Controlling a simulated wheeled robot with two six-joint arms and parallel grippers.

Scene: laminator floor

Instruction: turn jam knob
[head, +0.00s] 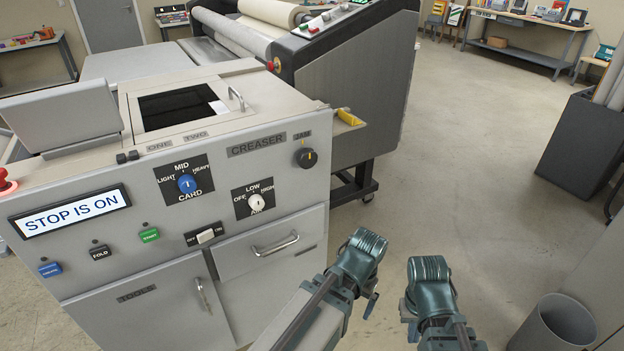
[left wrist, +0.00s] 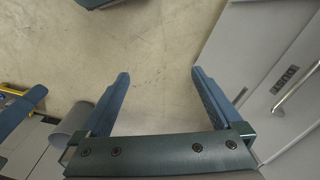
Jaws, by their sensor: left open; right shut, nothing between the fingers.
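The jam knob (head: 306,158) is a round black knob with a yellow mark, under the JAM label at the upper right of the creaser's front panel (head: 285,190). Nothing covers it. My left gripper (head: 360,258) is below and right of the knob in the head view, apart from the panel. In the left wrist view the left gripper (left wrist: 160,75) has its fingers wide apart with only floor between them. My right gripper (head: 430,285) is farther right, over the floor, shut and empty; its fingertips are hard to make out. Neither gripper touches the knob.
The display (head: 70,211) reads STOP IS ON. The card knob (head: 187,184) and a white air knob (head: 256,202) share the panel. A drawer handle (head: 276,244) sticks out below. A grey bin (head: 556,325) stands at lower right.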

